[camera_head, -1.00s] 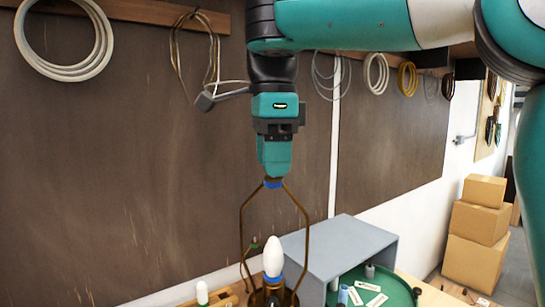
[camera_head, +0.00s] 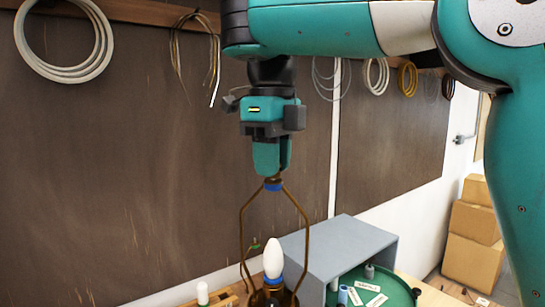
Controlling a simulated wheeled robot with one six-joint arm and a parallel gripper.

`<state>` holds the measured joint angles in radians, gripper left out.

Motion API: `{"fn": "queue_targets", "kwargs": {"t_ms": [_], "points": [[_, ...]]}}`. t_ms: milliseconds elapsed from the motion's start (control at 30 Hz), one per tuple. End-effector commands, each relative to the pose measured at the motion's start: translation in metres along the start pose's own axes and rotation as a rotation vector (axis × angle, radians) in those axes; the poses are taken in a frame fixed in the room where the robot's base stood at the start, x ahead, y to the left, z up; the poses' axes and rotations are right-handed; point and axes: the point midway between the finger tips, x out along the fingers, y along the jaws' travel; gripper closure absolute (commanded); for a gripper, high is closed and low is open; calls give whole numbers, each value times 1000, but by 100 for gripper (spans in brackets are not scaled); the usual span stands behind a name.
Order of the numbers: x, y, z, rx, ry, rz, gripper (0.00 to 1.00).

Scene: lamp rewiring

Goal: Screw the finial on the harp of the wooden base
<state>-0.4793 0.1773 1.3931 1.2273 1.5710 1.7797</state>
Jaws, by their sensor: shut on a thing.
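The brass-coloured harp (camera_head: 244,222) stands upright around a white bulb (camera_head: 272,258) at the bottom middle. A small blue piece (camera_head: 273,186) sits at the harp's top. My gripper (camera_head: 272,174) points down directly over the harp's top and is shut. The finial is mostly hidden between the fingers; only a small bit shows just above the blue piece. Whether its threads are engaged cannot be seen. The lamp's wooden base is mostly cut off at the bottom edge.
A grey open-sided box (camera_head: 335,250) stands close to the right of the lamp. A green round tray (camera_head: 392,291) with labels and small parts is at its opening. Cable coils (camera_head: 66,70) hang on the wall behind. Cardboard boxes (camera_head: 474,238) stand at far right.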

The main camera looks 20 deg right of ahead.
Motion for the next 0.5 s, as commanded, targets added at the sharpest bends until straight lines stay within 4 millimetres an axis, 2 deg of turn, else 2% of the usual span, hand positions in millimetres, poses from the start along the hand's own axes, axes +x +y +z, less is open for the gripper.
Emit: {"fn": "queue_targets", "kwargs": {"t_ms": [133, 167, 267, 300, 500], "points": [[0, 0, 0, 4, 0, 0, 99], [0, 0, 0, 3, 0, 0, 73], [0, 0, 0, 2, 0, 0, 50], [0, 0, 0, 2, 0, 0, 45], [0, 0, 0, 1, 0, 0, 45]]}}
